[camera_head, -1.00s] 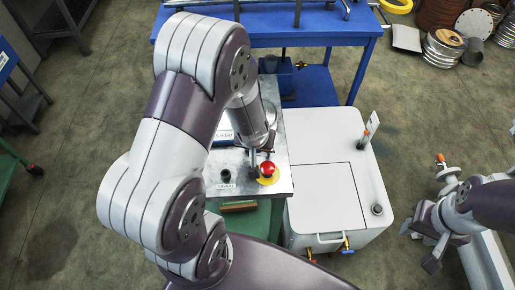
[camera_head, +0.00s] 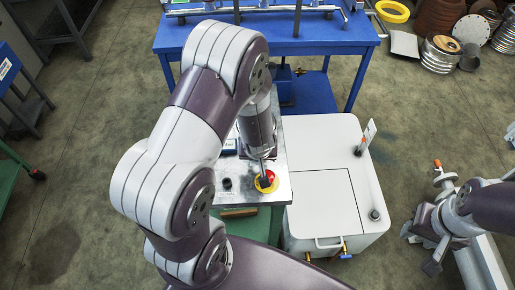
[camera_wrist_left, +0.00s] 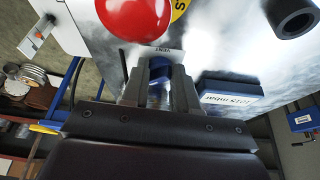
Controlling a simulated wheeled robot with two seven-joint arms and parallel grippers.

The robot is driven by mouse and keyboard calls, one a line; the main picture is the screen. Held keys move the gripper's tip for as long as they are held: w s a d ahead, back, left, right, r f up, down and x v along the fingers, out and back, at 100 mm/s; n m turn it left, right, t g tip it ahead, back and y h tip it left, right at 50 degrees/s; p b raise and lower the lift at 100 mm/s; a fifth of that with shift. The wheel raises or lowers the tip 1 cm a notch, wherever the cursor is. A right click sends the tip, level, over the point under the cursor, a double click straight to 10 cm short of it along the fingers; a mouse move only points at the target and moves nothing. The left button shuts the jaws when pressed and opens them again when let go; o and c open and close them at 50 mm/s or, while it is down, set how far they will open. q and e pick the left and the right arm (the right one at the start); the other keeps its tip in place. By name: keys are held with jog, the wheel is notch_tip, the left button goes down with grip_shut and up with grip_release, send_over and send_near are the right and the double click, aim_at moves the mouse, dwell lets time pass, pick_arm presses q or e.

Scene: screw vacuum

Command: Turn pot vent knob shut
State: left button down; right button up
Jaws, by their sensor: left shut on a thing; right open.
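The steel panel (camera_head: 250,192) stands left of the white cabinet. A small blue knob (camera_wrist_left: 160,68) sits by the label VENT (camera_wrist_left: 163,50) in the left wrist view. My left gripper (camera_wrist_left: 165,82) is shut on this knob, one dark finger on each side. In the head view my left gripper (camera_head: 262,172) comes down at the panel, beside the red button (camera_head: 270,177), and the knob is hidden. The red button also shows large in the left wrist view (camera_wrist_left: 135,15). My right gripper (camera_head: 421,248) is open and empty at the right, away from the panel.
A black round fitting (camera_head: 227,183) stands on the panel left of the red button. A blue labelled box (camera_wrist_left: 230,92) is close to my left fingers. The white cabinet (camera_head: 325,205) stands right of the panel. A blue table (camera_head: 335,36) is behind.

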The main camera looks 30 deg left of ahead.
pick_arm(q)
jog(key=n+p, duration=0.1)
jog(key=p, duration=0.1)
jog(key=n+y+p, duration=0.1)
jog(key=n+p, duration=0.1)
jog(key=n+g+p, duration=0.1)
jog(key=p, duration=0.2)
jog(key=shift+w+d+r+n+y, duration=0.15)
jog(key=shift+r+n+y, duration=0.15)
jog(key=shift+n, duration=0.1)
jog(key=shift+w+f+n+g+p, duration=0.1)
jog(key=shift+f+n+g+p, duration=0.1)
jog(key=shift+n+p, duration=0.45)
jog(key=shift+f+n+g+p, duration=0.1)
jog(key=shift+n+g+p, duration=0.1)
jog(key=shift+n+p, duration=0.45)
jog(key=c, duration=0.9)
grip_release()
jog(key=shift+o, duration=0.2)
jog(key=shift+d+r, duration=0.1)
jog(key=p+v, duration=0.3)
jog(key=v, duration=0.9)
jog(key=shift+d+r+p, duration=0.15)
jog(key=shift+d+p, duration=0.1)
jog(key=shift+p, duration=0.05)
